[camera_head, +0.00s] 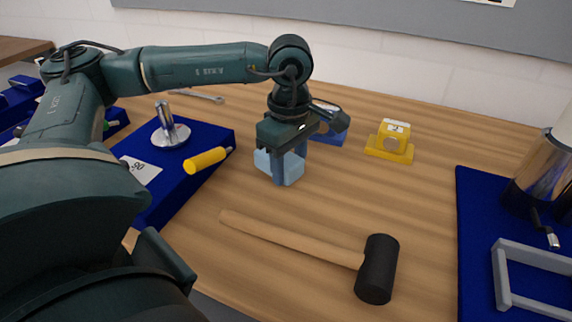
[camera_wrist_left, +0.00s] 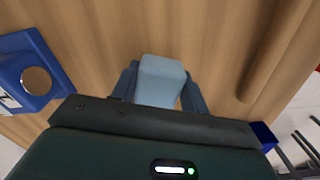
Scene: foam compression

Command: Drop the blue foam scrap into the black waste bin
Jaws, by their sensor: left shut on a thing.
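The blue foam scrap is a pale blue block (camera_head: 292,168) near the middle of the head view. My left gripper (camera_head: 279,172) points down and is shut on it, with one finger on each side. The scrap also shows in the left wrist view (camera_wrist_left: 161,80), between the two fingers (camera_wrist_left: 160,88) of my left gripper. I cannot tell whether the scrap touches the table or hangs just above it. My right gripper is not in view. I do not see the black waste bin in either view.
A mallet (camera_head: 377,270) lies in front on the wooden table. A yellow block (camera_head: 390,140) stands behind right, with a blue one partly hidden by the gripper. A blue mat with a yellow-handled tool (camera_head: 205,160) is left; another blue mat (camera_head: 480,215) is right.

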